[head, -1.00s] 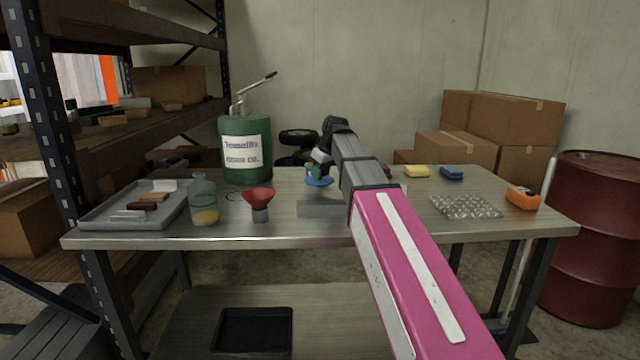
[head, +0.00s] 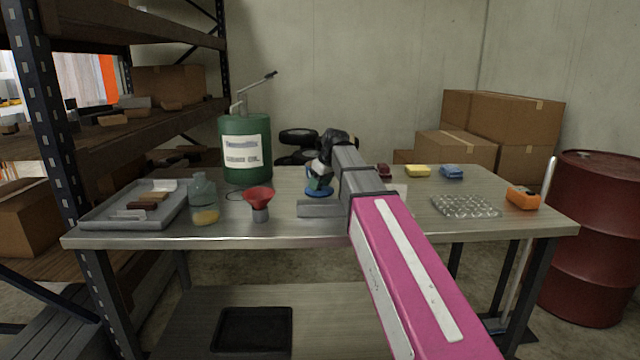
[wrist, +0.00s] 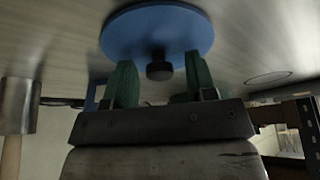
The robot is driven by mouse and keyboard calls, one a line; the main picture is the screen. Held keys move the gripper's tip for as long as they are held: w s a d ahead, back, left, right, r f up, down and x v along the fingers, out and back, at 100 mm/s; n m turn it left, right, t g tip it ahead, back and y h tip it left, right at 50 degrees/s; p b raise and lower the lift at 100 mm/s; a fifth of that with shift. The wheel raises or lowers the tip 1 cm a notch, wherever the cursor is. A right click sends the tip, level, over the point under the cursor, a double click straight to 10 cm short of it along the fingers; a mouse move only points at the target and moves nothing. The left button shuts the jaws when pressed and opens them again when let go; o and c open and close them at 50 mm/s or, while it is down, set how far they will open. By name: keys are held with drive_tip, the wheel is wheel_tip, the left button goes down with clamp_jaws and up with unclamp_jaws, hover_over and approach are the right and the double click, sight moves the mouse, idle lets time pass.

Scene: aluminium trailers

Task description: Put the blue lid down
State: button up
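The blue lid (head: 319,192) is a flat disc low over the middle of the workbench, behind a grey metal block (head: 318,209). In the wrist view the lid (wrist: 125,38) appears flat against the bench top, with its black knob (wrist: 159,71) facing my gripper. My gripper (wrist: 162,78) has its two green fingers on either side of the knob, with a visible gap on each side, so it is open. In the head view my gripper (head: 318,181) is just above the lid and its fingers are partly hidden.
A green oil drum (head: 246,165) is behind. Yellow (head: 418,171) and blue (head: 451,172) sponges, bubble wrap (head: 465,207) and an orange item (head: 522,197) lie right.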

drive_tip(key=shift+r, duration=0.1)
drive_tip(key=v, duration=1.2)
